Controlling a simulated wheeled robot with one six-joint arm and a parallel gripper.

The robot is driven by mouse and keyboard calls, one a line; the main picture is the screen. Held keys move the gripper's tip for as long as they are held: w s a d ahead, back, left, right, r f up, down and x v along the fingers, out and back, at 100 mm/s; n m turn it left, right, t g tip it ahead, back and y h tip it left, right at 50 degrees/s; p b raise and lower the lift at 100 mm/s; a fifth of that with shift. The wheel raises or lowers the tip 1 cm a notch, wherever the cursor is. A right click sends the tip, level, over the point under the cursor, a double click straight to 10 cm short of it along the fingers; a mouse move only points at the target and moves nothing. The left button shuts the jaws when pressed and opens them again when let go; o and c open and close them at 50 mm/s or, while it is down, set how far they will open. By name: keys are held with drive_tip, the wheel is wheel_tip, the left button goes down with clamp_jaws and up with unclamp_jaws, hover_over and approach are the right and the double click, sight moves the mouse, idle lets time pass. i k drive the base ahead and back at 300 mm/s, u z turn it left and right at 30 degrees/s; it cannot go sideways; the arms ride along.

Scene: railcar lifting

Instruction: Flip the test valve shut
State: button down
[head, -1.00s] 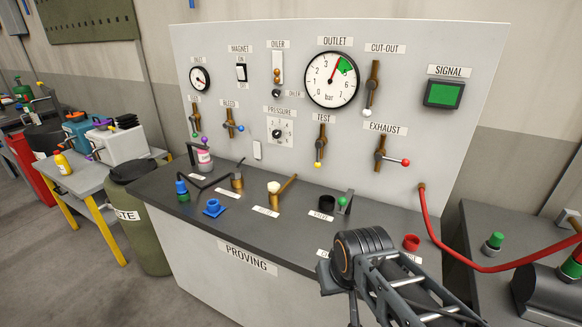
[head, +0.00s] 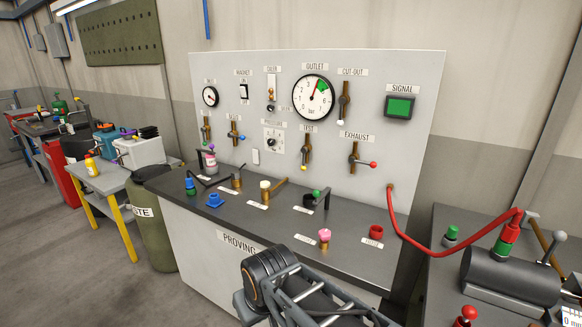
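The test valve (head: 306,150) is on the upright white panel, under the TEST label and below the large outlet gauge (head: 312,97). Its brass-coloured handle hangs about straight down, with a yellow ball at its lower end. The outlet gauge's needle points upward, near the green sector. My gripper is not in view. Only links of my arm show at the bottom centre, in front of the proving bench and well below the valve. Nothing touches the valve.
The exhaust valve (head: 354,157), with a red ball, is right of the test valve; the cut-out valve (head: 344,102) is above. The dark bench top (head: 235,205) carries several levers, caps and a pink knob (head: 324,236). A red hose (head: 418,243) runs to the right bench.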

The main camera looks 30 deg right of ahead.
sight(304, 150)
drive_tip(key=u, duration=0.1)
drive_tip(key=i, duration=1.3)
drive_tip(key=z, duration=0.3)
